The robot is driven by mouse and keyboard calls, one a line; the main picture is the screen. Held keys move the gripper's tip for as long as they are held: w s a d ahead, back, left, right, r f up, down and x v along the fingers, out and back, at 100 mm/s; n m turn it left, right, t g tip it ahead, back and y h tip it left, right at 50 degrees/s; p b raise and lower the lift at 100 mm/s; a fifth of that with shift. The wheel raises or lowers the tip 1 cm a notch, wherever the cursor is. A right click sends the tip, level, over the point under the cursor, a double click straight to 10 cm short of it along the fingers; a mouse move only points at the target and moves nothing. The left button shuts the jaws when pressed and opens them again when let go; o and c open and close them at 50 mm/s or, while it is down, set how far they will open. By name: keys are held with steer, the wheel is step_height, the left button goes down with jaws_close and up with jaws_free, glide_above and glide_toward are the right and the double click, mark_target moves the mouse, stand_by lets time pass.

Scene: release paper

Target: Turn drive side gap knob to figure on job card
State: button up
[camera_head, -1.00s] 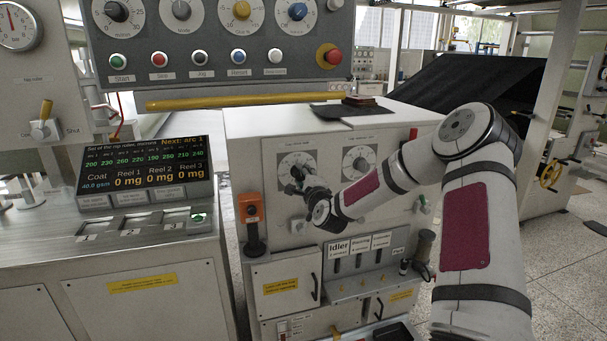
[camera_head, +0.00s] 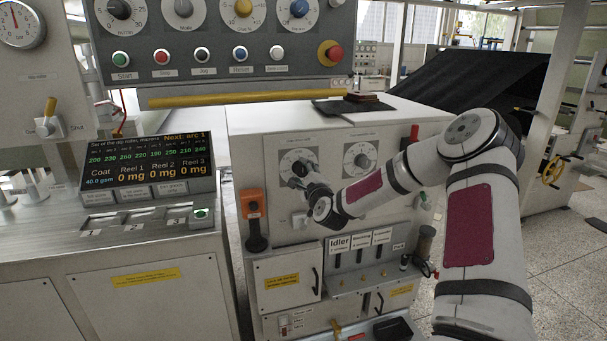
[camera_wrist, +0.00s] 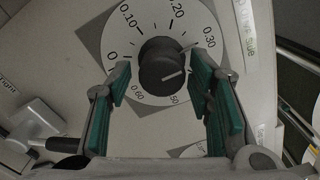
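The left gap dial (camera_head: 288,158) is on the upper front of the white machine cabinet, with my gripper (camera_head: 303,177) in front of its lower part. In the wrist view the dark round knob (camera_wrist: 160,62) sits at the centre of the white dial (camera_wrist: 150,22). My gripper (camera_wrist: 162,80) is open, its green-padded fingers on either side of the knob with visible gaps. The knob's white mark points right, toward the right finger, which hides the figures there. Figures 0, 0.10, 0.20, 0.30, 50 and 0.60 show. I cannot make out a job card.
A second similar dial (camera_head: 360,160) is to the right. An orange-topped switch (camera_head: 252,205) is at left. A display (camera_head: 145,165) stands on the left console. A shelf with tags such as Idler (camera_head: 339,243) is below. A grey lever fitting (camera_wrist: 35,120) is at wrist-view left.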

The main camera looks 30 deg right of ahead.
steer(key=shift+s, duration=0.1)
steer(key=v, duration=1.1)
steer(key=shift+s, duration=0.35)
steer(key=shift+a+r, duration=0.1)
steer(key=shift+a, duration=0.05)
steer(key=shift+a, duration=0.1)
